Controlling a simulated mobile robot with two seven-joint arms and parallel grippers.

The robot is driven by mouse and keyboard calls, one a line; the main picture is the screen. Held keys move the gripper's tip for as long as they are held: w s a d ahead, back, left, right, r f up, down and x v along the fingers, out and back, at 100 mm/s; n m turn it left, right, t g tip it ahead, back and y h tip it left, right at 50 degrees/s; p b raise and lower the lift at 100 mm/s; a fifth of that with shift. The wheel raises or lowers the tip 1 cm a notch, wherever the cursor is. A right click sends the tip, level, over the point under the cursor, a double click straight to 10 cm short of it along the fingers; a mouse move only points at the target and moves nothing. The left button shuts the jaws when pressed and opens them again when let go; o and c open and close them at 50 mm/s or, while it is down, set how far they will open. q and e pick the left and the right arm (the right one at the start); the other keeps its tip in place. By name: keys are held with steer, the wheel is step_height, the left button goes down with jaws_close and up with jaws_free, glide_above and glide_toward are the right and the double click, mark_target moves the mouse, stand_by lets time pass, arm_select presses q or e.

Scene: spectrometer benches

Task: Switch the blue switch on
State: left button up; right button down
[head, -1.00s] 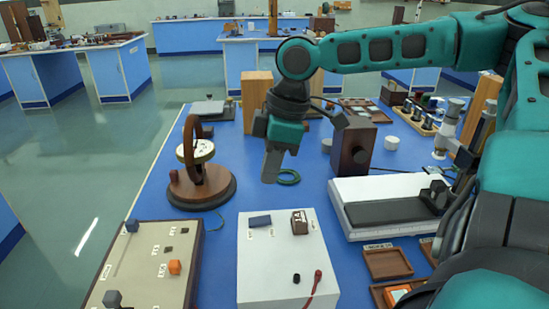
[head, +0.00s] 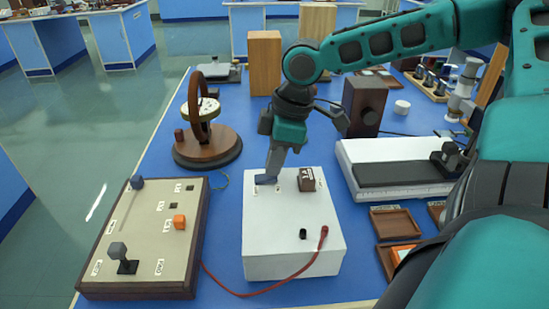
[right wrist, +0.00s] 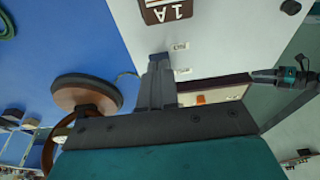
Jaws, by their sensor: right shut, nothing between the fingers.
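The blue switch (head: 265,180) is on the top of a white box (head: 290,215), near its far left corner, with small labels beside it. My right gripper (head: 271,167) is shut and empty. It points down with its fingertips right at the switch, partly covering it. I cannot tell whether they touch it, nor which way the switch is set.
A brown 1A block (head: 306,179), a black socket (head: 303,234) and a red lead (head: 322,240) are on the white box. A beige board (head: 145,235) with an orange knob stands left. A round wooden-based instrument (head: 205,145) stands behind left; a white-topped device (head: 395,165) stands right.

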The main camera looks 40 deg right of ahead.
steer(key=shift+s+d+f+p, duration=0.1)
steer(key=shift+p, duration=0.45)
steer(key=shift+d+f+t+y, duration=0.1)
steer(key=shift+f+t+y, duration=0.05)
steer(key=shift+t+y, duration=0.2)
steer(key=shift+f, duration=0.15)
steer(key=shift+b, duration=0.3)
steer(key=shift+w+a+r+b, duration=0.2)
steer(key=shift+w+a+b, duration=0.25)
steer(key=shift+a, duration=0.1)
arm_select(q)
steer(key=shift+s+a+f, duration=0.15)
steer(key=shift+a+f, duration=0.2)
steer(key=shift+f, duration=0.15)
arm_select(e)
steer(key=shift+r, duration=0.1)
arm_select(q)
steer(key=shift+d+r, duration=0.1)
